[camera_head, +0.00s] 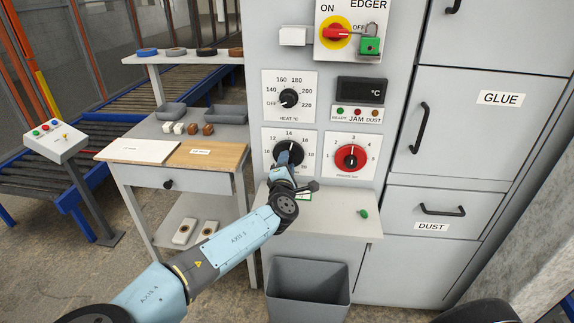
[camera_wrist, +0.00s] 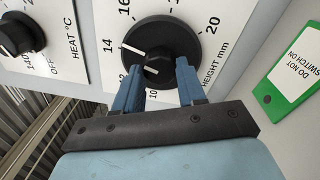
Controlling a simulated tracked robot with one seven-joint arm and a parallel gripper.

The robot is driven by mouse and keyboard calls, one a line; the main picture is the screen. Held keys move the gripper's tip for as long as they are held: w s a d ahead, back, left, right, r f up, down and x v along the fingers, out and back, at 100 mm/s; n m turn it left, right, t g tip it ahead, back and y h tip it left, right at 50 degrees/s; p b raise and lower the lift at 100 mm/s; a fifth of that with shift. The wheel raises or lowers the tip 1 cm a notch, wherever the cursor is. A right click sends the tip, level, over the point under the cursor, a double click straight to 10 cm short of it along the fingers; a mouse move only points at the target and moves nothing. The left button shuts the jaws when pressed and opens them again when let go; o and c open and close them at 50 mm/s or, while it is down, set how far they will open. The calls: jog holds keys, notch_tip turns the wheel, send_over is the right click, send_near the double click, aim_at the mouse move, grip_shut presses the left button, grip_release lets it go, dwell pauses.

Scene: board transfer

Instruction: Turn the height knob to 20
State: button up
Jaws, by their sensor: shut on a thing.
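The black height knob (camera_head: 297,150) is on a white dial plate on the grey machine front, with 14 at the top of its scale. In the wrist view the same knob (camera_wrist: 180,38) shows between the numbers 10 to 20 and the words HEIGHT mm. In the head view my gripper (camera_head: 286,160) partly covers the knob and the lower left scale.
The heat knob (camera_head: 289,98) is just above and the red-ringed knob (camera_head: 351,158) just right. A shelf (camera_head: 335,222) with a small green object (camera_head: 364,213) juts out below, above a grey bin (camera_head: 308,285). A workbench (camera_head: 215,157) stands left.

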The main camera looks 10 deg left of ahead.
jog(key=m, duration=0.6)
jog(key=shift+d+f+m+h, duration=0.1)
jog(key=shift+f+m+h, duration=0.1)
jog(key=shift+m+h, duration=0.15)
jog(key=m, duration=0.6)
jog(key=shift+s+h, duration=0.1)
jog(key=shift+h, duration=0.15)
jog(key=m, duration=0.6)
jog(key=shift+m, duration=0.25)
jog(key=m, duration=0.5)
jog(key=shift+a+r+m+g, duration=0.15)
jog(key=shift+a+m+g, duration=0.1)
jog(key=shift+m+g, duration=0.05)
jog(key=o, duration=1)
jog(key=shift+o, duration=0.2)
jog(key=s, duration=1.3)
jog(key=shift+s+a, duration=0.3)
jog(key=shift+a, duration=0.05)
